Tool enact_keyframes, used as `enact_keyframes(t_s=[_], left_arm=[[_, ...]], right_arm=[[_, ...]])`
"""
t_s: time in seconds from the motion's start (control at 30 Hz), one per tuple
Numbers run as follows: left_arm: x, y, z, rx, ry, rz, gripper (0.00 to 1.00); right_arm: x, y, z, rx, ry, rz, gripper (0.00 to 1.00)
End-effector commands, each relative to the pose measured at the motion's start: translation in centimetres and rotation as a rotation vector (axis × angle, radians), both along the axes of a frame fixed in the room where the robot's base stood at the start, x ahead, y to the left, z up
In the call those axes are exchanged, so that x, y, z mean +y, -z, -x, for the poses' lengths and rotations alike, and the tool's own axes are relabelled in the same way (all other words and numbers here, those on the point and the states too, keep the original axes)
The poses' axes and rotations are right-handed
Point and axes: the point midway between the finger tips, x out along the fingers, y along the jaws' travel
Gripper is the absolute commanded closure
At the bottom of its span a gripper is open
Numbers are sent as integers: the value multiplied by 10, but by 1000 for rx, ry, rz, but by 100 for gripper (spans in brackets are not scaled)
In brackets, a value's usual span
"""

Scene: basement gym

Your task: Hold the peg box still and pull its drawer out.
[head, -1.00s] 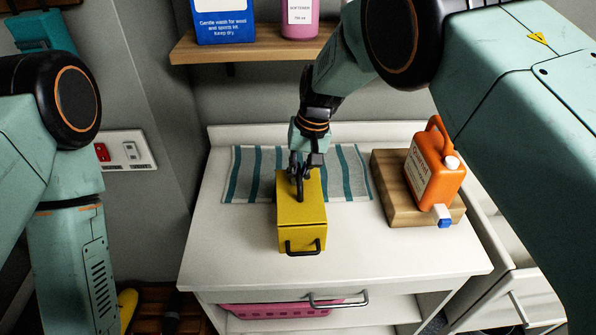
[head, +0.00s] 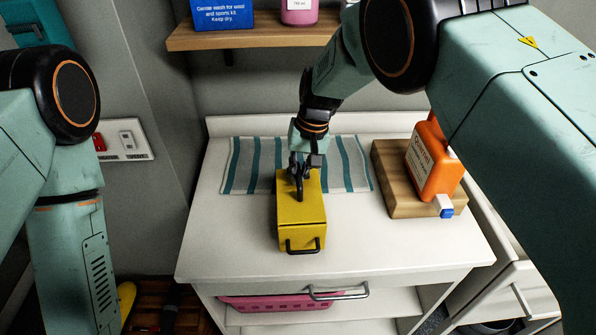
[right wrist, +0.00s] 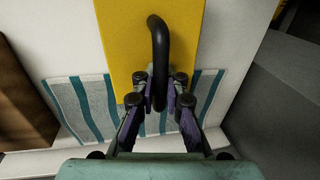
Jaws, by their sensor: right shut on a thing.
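The yellow peg box (head: 316,206) stands on the white cabinet top. A black loop handle (right wrist: 159,38) rises from its top. My right gripper (head: 298,176) is shut on this top handle, as the right wrist view also shows. The drawer front (head: 291,236) faces the cabinet's front edge and carries a black bar handle (head: 302,248). A thin seam runs along its top edge, and the drawer looks shut. My left arm is at the left of the head view, and its gripper is out of view.
A striped towel (head: 239,170) lies behind the box. An orange jug (head: 433,165) stands on a wooden block (head: 400,194) to the right. The white cabinet top (head: 230,240) is clear in front and to the left of the box. A wooden shelf (head: 255,36) hangs above.

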Motion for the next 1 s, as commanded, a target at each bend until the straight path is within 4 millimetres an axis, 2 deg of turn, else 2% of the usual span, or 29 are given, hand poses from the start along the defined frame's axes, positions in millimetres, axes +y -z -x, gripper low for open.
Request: enact_keyframes(t_s=[0.6,0.93,1.0], left_arm=[[0,13,0,0,0,0,60],[0,14,0,0,0,0,60],[0,14,0,-1,0,1,64]], right_arm=[[0,21,-1,-1,0,0,100],[0,22,-1,-1,0,0,100],[0,23,0,0,0,0,100]])
